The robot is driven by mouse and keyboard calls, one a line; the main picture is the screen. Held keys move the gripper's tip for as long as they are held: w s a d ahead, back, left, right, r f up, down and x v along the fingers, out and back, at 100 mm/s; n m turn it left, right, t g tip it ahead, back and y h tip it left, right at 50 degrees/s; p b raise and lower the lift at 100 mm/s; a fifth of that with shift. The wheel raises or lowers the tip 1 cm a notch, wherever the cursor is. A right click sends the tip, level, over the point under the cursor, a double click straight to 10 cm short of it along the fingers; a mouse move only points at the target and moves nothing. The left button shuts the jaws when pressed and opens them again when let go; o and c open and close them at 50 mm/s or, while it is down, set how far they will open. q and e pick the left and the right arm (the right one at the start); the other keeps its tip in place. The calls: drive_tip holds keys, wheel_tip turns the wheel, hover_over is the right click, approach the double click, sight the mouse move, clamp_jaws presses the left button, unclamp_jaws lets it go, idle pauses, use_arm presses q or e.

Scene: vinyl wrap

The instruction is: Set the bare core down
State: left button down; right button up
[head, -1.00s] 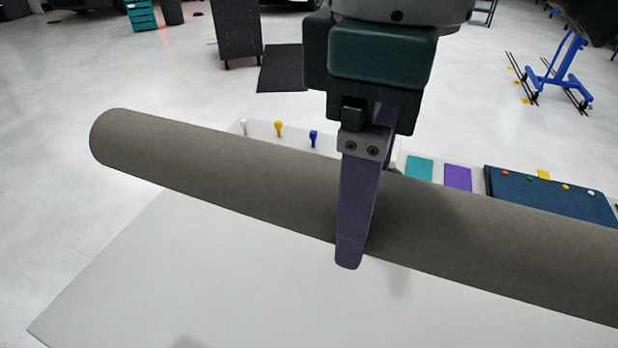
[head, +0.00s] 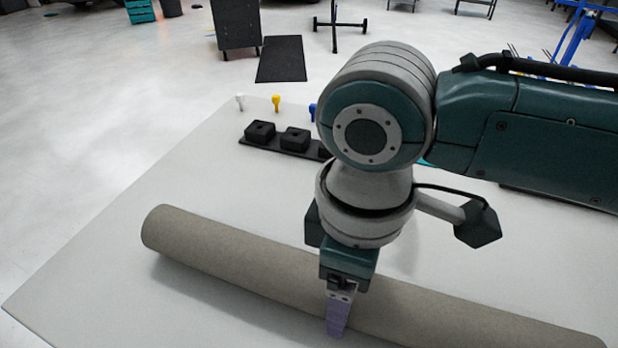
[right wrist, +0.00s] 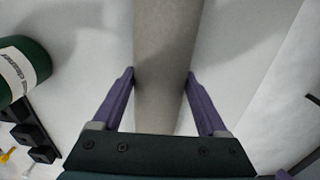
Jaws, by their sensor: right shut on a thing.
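The bare core (head: 230,250) is a long grey-brown tube lying across the picture over the white table (head: 80,250), its left end in view and its right end near the lower right edge. My right gripper (head: 338,330) comes down from above and is shut on the core near its middle. In the right wrist view the core (right wrist: 162,60) runs between the two purple fingers of the gripper (right wrist: 160,82), one on each side. The core is low over or on the table; I cannot tell whether it touches.
A green bottle (right wrist: 22,70) shows at the left in the right wrist view. The table left of the core is clear.

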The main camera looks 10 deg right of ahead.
drive_tip(key=shift+f, duration=0.2)
drive_tip(key=shift+f, duration=0.15)
drive_tip(key=o, duration=1.5)
wheel_tip(320, 180, up, 12)
drive_tip(key=p, duration=0.3)
drive_tip(key=shift+r+p, duration=0.2)
drive_tip(key=shift+p, duration=0.1)
drive_tip(key=s+a+f+m+t+y, duration=0.2)
drive_tip(key=s+a+m+y, duration=0.1)
drive_tip(key=s+a+y, duration=0.15)
drive_tip(key=s+d+f+m+t+h, duration=0.1)
drive_tip(key=s+d+m+h, duration=0.3)
drive_tip(key=d, duration=0.9)
drive_tip(key=s+m, duration=0.2)
drive_tip(key=s, duration=0.1)
drive_tip(key=shift+s+d+f+t, duration=0.2)
drive_tip(key=shift+s+d+t, duration=0.1)
drive_tip(key=shift+d, duration=0.1)
